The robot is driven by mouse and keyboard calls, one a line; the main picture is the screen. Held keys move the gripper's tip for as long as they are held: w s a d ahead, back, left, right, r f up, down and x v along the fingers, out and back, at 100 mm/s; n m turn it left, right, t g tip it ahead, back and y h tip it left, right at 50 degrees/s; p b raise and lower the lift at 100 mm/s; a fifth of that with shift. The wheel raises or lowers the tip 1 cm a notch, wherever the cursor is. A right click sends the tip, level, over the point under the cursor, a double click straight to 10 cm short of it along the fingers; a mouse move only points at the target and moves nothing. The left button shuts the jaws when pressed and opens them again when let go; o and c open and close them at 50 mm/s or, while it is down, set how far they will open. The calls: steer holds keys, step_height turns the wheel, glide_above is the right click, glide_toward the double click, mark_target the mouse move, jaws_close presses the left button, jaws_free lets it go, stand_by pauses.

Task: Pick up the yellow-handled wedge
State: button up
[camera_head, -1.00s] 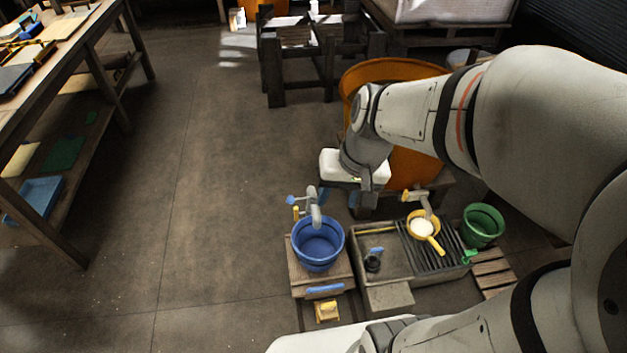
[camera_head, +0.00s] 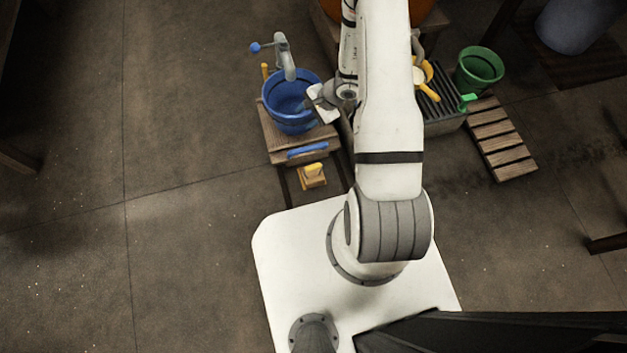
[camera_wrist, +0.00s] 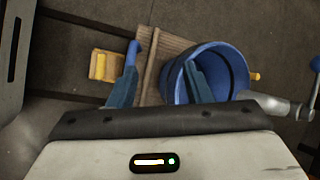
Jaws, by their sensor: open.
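The yellow-handled wedge (camera_head: 313,176) is a small wooden block with a yellow handle. It sits low in front of the wooden stand (camera_head: 279,146), close to my white base. In the wrist view the wedge (camera_wrist: 104,66) lies left of my gripper's fingers, clear of them. My gripper (camera_wrist: 163,78) is open, with its two blue-grey fingers apart and nothing seen held between them. It is above the stand and blue bucket (camera_wrist: 234,65). In the head view my fingers are hard to make out against the bucket (camera_head: 291,121).
A blue-handled item (camera_head: 307,150) is at the stand's front edge, between bucket and wedge. A grey tap (camera_head: 285,58) rises behind the bucket. A green bucket (camera_head: 479,70) and slatted pallet (camera_head: 502,138) stand at right. The floor left of the stand is clear.

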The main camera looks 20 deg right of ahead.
mark_target(316, 166)
steer(key=s+d+f+m+b, duration=0.1)
steer(key=s+f, duration=0.1)
steer(key=f, duration=0.4)
steer(key=s+f+m+h+b, duration=0.1)
steer(key=s+f, duration=0.1)
steer(key=f, duration=0.5)
steer(key=s+d+f+m+b, duration=0.1)
steer(key=s+f+b, duration=0.1)
steer(key=f, duration=0.4)
steer(key=shift+s+d+f+m+g, duration=0.1)
steer(key=shift+d+f+m+g, duration=0.2)
steer(key=shift+d+g, duration=0.1)
steer(key=x, duration=0.1)
steer(key=b+x, duration=0.1)
steer(key=shift+s+a+f, duration=0.1)
steer(key=shift+f, duration=0.25)
steer(key=b+x, duration=0.2)
steer(key=x, duration=0.3)
steer(key=shift+s+f+b, duration=0.1)
steer(key=shift+f+b, duration=0.1)
steer(key=shift+b, duration=0.2)
steer(key=shift+r, duration=0.1)
jaws_close()
